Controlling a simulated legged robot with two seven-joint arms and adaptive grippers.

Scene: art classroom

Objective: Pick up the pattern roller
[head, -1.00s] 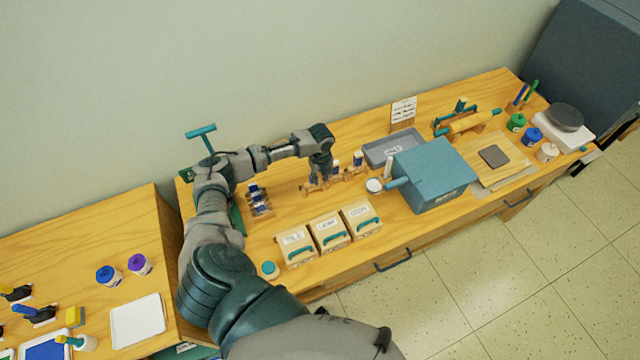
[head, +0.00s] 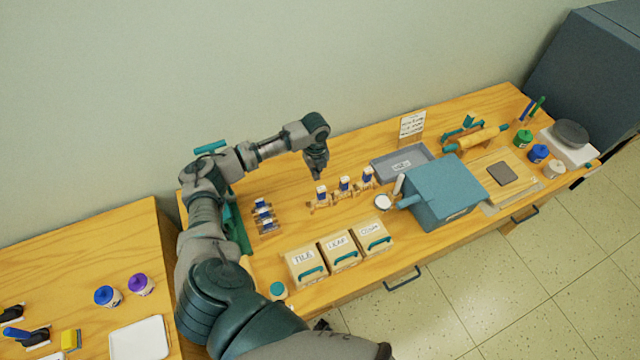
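Three small blue-and-white pieces that look like rollers (head: 345,184) stand in a row on a low wooden rack in the middle of the wooden bench. I cannot tell which is the pattern roller or read any pattern on them. My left gripper (head: 317,174) points down just behind and above the leftmost piece, apart from it as far as I can see. Its fingers look close together and nothing shows between them; their opening is too small to judge. My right gripper is not in view.
Three labelled boxes (head: 337,250) stand at the bench front. A second small rack (head: 265,215) is left of my gripper. A grey tray (head: 421,154), a teal box (head: 440,189) and a rolling pin (head: 482,138) stand to the right. The wall is close behind.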

